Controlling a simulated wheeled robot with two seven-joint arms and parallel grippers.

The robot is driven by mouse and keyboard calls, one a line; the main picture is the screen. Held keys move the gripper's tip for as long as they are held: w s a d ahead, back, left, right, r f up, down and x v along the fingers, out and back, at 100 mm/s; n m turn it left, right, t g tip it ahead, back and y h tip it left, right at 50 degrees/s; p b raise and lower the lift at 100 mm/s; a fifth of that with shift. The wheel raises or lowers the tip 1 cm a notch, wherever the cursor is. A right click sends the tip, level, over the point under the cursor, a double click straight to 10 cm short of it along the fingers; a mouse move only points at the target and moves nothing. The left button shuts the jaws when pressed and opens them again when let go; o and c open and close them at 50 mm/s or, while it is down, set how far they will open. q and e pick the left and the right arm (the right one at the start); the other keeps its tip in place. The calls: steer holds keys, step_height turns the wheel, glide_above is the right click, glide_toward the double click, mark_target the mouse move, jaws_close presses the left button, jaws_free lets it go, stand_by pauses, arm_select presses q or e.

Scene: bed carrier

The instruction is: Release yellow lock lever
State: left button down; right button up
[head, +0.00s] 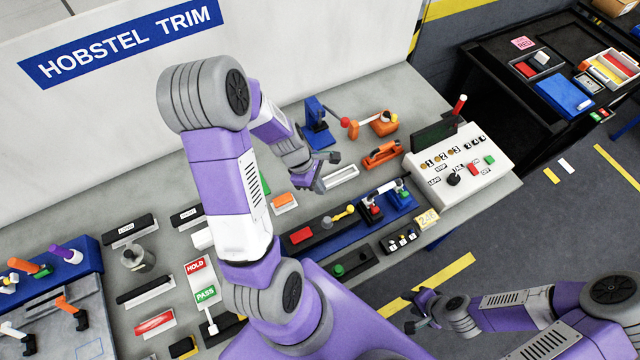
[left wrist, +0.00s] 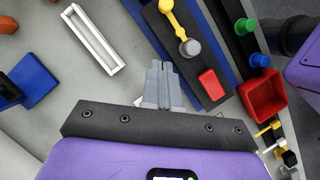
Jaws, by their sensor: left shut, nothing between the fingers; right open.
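The yellow lock lever (head: 340,216) lies along a dark strip on the blue base in the middle of the bench. In the left wrist view the lever (left wrist: 173,17) runs from the top edge to a grey round pivot (left wrist: 190,47), with a red block (left wrist: 212,84) beside it. My left gripper (head: 318,178) is above the bench, behind the lever in the head view. Its fingers (left wrist: 160,68) are shut and empty, apart from the lever and to its lower left in the wrist view. My right gripper (head: 411,311) is open and empty, out over the floor at the front.
A white control box (head: 462,165) stands right of the blue base. A blue clamp stand (head: 318,125), orange parts (head: 381,153) and a white handle (head: 341,176) are behind. HOLD and PASS plates (head: 196,265) lie to the left. A black cart (head: 480,75) stands beyond.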

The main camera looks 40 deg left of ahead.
mark_target(342, 214)
arm_select(q)
steer(key=shift+w+d+f, duration=0.45)
steer(key=shift+d+f, duration=0.55)
steer(key=shift+w+d+f, duration=0.4)
steer(key=shift+d+f, duration=0.55)
steer(key=shift+w+d+f, duration=0.45)
steer(key=shift+d+f, duration=0.55)
